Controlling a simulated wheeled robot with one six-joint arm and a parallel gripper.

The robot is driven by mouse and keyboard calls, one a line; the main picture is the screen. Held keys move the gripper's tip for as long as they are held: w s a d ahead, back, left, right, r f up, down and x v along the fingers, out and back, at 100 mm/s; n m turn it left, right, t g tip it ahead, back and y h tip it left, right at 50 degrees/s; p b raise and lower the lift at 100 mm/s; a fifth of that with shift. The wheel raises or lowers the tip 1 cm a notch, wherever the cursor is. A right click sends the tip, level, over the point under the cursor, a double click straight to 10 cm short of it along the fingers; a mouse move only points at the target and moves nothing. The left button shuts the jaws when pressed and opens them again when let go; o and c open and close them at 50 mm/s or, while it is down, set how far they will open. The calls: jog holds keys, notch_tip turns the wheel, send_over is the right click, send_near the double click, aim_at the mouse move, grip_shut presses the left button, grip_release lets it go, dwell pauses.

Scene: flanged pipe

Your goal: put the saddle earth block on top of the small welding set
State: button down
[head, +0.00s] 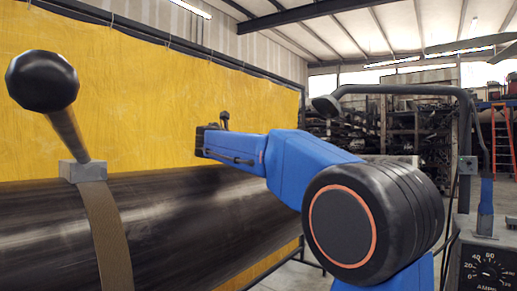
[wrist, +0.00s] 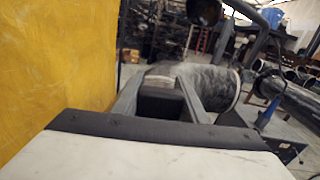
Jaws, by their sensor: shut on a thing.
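My gripper (head: 207,140) is at the end of the blue arm, raised in front of the yellow curtain and just above the pipe's top line in the head view. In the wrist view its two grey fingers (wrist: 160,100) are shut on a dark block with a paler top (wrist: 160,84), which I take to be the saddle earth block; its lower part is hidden. The small welding set (head: 488,272) is at the bottom right of the head view, grey with an amps dial. A dark dial panel (wrist: 286,150) at the wrist view's right edge looks like the same set.
A large dark pipe (head: 190,215) runs across the head view. A strap (head: 106,230) with a grey block and black-knobbed lever wraps it. A yellow curtain (head: 150,90) stands behind. A bent grey tube (head: 400,90) and a blue-handled part (head: 487,200) rise by the welding set.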

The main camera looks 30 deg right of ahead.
notch_tip(320, 180, up, 9)
dwell(0.4)
